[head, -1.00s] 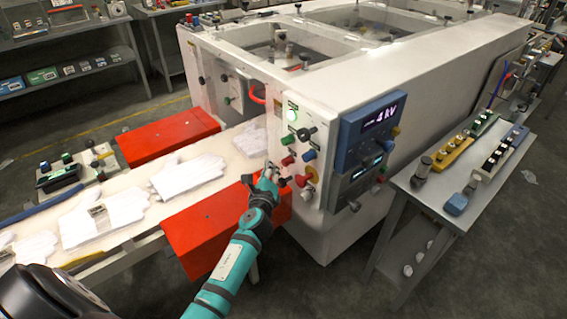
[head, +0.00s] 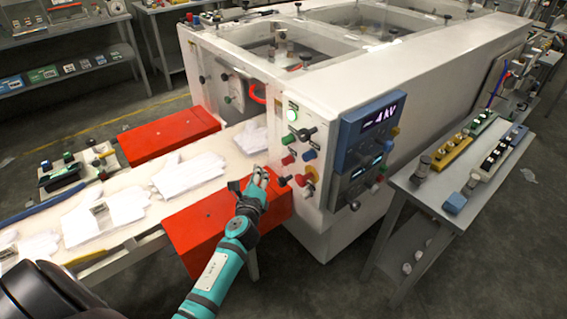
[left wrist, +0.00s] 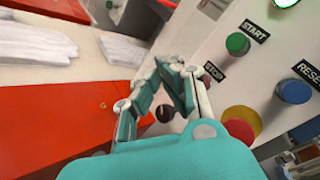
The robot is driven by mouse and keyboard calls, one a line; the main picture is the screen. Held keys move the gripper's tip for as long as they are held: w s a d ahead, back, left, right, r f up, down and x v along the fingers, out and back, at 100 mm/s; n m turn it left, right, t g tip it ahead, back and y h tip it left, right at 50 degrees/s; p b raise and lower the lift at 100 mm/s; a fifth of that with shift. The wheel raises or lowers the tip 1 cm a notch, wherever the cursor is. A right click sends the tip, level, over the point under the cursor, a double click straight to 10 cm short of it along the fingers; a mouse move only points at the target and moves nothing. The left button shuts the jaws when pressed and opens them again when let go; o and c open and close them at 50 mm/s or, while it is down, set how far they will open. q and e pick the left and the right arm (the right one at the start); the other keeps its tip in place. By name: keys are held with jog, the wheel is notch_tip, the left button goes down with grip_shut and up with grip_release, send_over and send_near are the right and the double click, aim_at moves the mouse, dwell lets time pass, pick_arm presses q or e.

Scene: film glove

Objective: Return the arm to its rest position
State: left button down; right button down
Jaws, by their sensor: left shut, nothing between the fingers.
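My left arm comes in from the bottom of the head view. Its gripper (head: 260,178) is shut and empty, just in front of the machine's control panel and above the near red guard (head: 205,222). In the left wrist view the closed fingers (left wrist: 165,72) point towards the white panel, beside the green START button (left wrist: 237,43) and a red button on a yellow ring (left wrist: 240,125). A blue RESET button (left wrist: 293,91) is to the right. A small gap seems to lie between fingers and panel. My right gripper is not in view.
The white machine (head: 420,75) fills the middle, with a lit green lamp (head: 291,115) and a blue display (head: 372,130). White gloves (head: 188,174) lie on the conveyor (head: 140,203). A grey side table (head: 425,193) stands right. The floor in front is open.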

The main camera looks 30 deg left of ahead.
pick_arm(q)
jog(key=s+d+f+n+g+h, duration=0.25)
jog(key=s+f, duration=0.35)
jog(key=f, duration=0.5)
jog(key=s+d+f+n+g+h, duration=0.1)
jog(key=s+d+f+n+g, duration=0.4)
jog(key=f, duration=0.7)
jog(key=s+d+f+n+h, duration=0.2)
jog(key=s+f, duration=0.5)
jog(key=f, duration=0.4)
jog(key=s+d+f+n+g, duration=0.1)
jog(key=s+f+n+g, duration=0.1)
jog(key=s, duration=0.9)
jog(key=s+d+f+n+g+h, duration=0.1)
jog(key=s+d+f+n+g, duration=0.1)
jog(key=s+f, duration=0.5)
jog(key=s+d+f+n+g, duration=0.2)
jog(key=s+f+n, duration=0.3)
jog(key=s, duration=0.9)
jog(key=shift+s+d+f+n+g, duration=0.25)
jog(key=shift+s+n+g, duration=0.1)
jog(key=shift+g, duration=0.3)
